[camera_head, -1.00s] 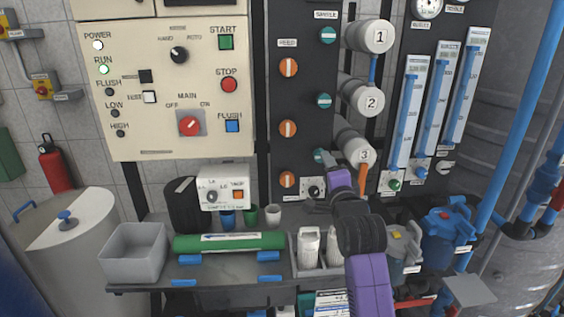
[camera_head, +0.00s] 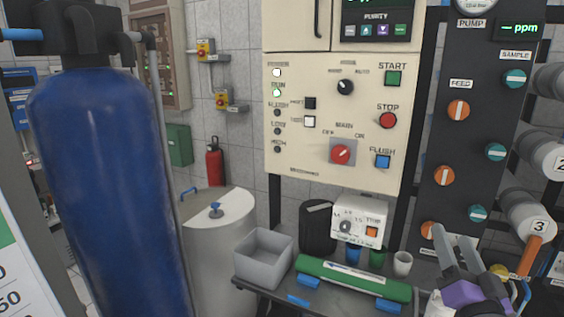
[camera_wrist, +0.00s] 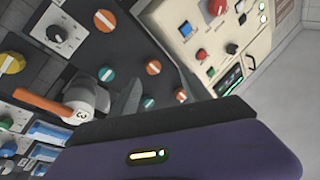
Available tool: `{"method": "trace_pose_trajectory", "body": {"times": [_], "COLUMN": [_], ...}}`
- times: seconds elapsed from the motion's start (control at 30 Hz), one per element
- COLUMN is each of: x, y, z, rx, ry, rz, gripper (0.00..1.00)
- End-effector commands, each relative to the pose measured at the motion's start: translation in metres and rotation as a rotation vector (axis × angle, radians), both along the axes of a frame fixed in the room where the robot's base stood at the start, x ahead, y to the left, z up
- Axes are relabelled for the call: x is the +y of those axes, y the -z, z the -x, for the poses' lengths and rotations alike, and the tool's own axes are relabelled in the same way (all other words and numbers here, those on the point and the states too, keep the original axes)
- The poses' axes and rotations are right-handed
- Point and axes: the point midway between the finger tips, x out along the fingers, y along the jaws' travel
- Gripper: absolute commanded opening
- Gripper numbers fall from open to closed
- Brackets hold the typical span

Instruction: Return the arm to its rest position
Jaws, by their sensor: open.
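My gripper (camera_head: 452,236) shows at the lower right of the head view, with two grey fingers pointing up and apart from each other. Nothing shows between them. Its purple body is at the bottom edge, and the rest of the arm is out of frame. The fingers stand in front of the dark valve panel (camera_head: 468,140), left of the white cylinder marked 3 (camera_head: 526,212). In the wrist view the purple housing fills the bottom, and the tilted valve panel (camera_wrist: 120,50) lies beyond it. I cannot tell whether the fingers touch anything.
The bench holds a grey bin (camera_head: 264,262), a green tube (camera_head: 352,279) and a white meter box (camera_head: 358,220). The cream control panel (camera_head: 300,160) stands above. A large blue tank (camera_head: 105,190) is at the left, with a pale lidded drum (camera_head: 225,255) beside it.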

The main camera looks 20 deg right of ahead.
Motion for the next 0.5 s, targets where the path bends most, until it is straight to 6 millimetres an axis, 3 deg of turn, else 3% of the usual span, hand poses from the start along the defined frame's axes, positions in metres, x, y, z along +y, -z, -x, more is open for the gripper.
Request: {"method": "trace_pose_trajectory", "body": {"times": [0.1,0.27,0.5], "x": [0.047,0.105,0.182], "y": [0.027,0.059,0.102], "z": [0.012,0.036,0.09], "rx": [0.099,0.202,0.326], "ry": [-0.059,-0.14,-0.267], "rz": [0.134,0.279,0.408], "gripper": [0.56,0.56,0.56]}}
